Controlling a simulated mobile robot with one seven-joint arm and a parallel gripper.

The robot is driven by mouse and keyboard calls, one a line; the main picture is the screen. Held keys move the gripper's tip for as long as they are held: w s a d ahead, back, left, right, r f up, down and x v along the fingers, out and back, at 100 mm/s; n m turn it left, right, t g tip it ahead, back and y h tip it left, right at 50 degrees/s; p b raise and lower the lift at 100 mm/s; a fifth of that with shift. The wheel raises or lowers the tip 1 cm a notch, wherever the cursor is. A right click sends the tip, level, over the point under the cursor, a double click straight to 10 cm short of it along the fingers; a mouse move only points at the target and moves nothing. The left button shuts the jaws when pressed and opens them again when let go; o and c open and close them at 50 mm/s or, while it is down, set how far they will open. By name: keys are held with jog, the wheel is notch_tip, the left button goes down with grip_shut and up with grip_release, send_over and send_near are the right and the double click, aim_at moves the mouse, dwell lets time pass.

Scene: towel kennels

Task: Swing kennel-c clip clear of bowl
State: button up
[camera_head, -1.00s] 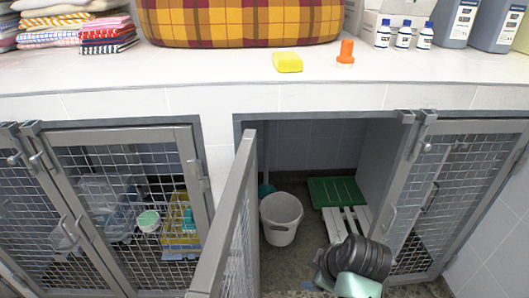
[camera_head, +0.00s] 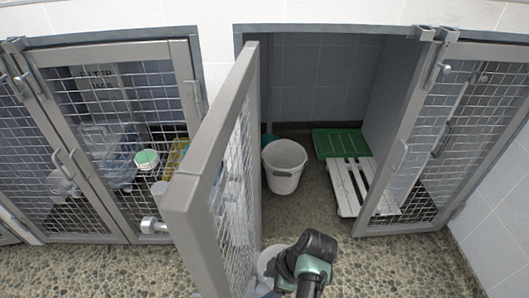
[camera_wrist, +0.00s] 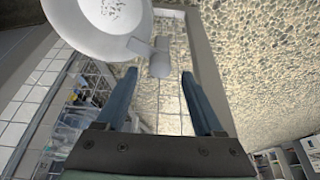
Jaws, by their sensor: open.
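The open kennel door (camera_head: 190,190), a grey frame with wire mesh, stands swung out in the head view. A white bowl (camera_head: 267,262) shows low beside its mesh, partly hidden by my arm. In the wrist view the bowl (camera_wrist: 110,22) is at top left, with dark specks inside. A grey cylindrical piece with a short arm, seemingly the clip (camera_wrist: 160,58), lies against the bowl's rim, in front of the mesh. My gripper (camera_wrist: 158,80) is open and empty, its two blue fingers pointing towards the clip from either side. Contact cannot be told.
Inside the open kennel stand a white bucket (camera_head: 284,166), a green board (camera_head: 340,142) and a white slatted rack (camera_head: 356,186). A closed mesh door (camera_head: 120,140) is at left, another (camera_head: 440,150) at right.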

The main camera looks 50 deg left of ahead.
aim_at(266, 284)
jog(key=shift+b+x, duration=0.4)
jog(key=shift+x, duration=0.95)
grip_shut()
